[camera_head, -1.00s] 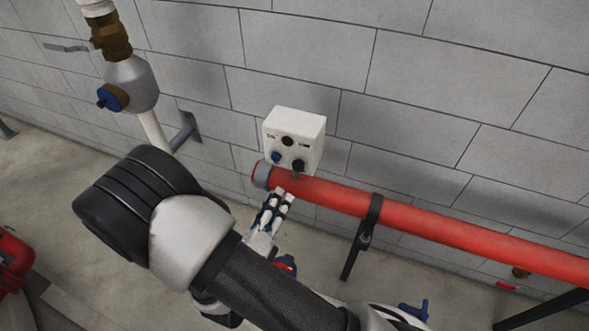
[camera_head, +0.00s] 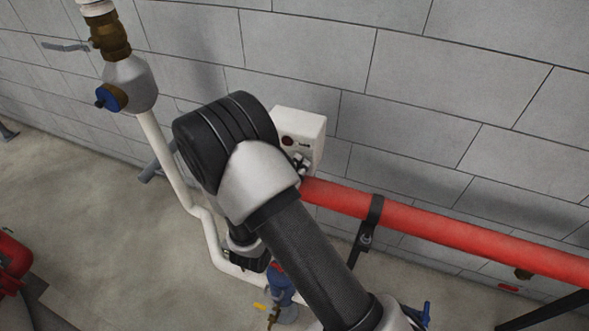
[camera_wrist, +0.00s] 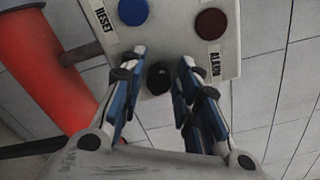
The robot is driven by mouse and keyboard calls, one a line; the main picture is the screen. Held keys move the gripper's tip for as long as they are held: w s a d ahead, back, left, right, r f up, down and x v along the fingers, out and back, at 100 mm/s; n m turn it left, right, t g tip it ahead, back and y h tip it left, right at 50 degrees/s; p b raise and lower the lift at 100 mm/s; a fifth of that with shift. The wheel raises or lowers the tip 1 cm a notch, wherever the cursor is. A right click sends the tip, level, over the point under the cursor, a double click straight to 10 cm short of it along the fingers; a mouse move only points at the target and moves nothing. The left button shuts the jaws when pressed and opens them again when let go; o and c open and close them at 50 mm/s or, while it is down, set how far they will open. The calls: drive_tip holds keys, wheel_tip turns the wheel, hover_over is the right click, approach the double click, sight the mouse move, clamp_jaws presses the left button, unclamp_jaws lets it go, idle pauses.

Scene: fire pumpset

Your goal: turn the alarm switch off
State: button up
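The alarm box (camera_head: 312,124) is a white box on the grey block wall, partly hidden behind my arm in the head view. In the wrist view, the box (camera_wrist: 178,40) shows a blue button (camera_wrist: 133,11) by the label RESET and a dark red round part (camera_wrist: 210,23) by the label ALARM. A black knob (camera_wrist: 159,76), which looks like the alarm switch, sits low on the box face. My gripper (camera_wrist: 158,68) is open, with one finger on each side of the knob. I cannot tell whether either finger touches it.
A red pipe (camera_head: 440,229) runs along the wall just below the box and shows at the left in the wrist view (camera_wrist: 30,60). A black bracket (camera_head: 369,222) holds it. A white pipe (camera_head: 165,160) with a valve (camera_head: 112,97) stands to the left.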

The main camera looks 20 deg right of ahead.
clamp_jaws()
drive_tip(key=shift+m, duration=0.3)
idle(0.3)
drive_tip(key=m+b, duration=0.5)
drive_tip(key=m, duration=0.6)
drive_tip(key=shift+s+d+b, duration=0.1)
drive_tip(key=shift+b, duration=0.2)
drive_tip(key=shift+m, duration=0.3)
unclamp_jaws()
drive_tip(key=shift+r, duration=0.1)
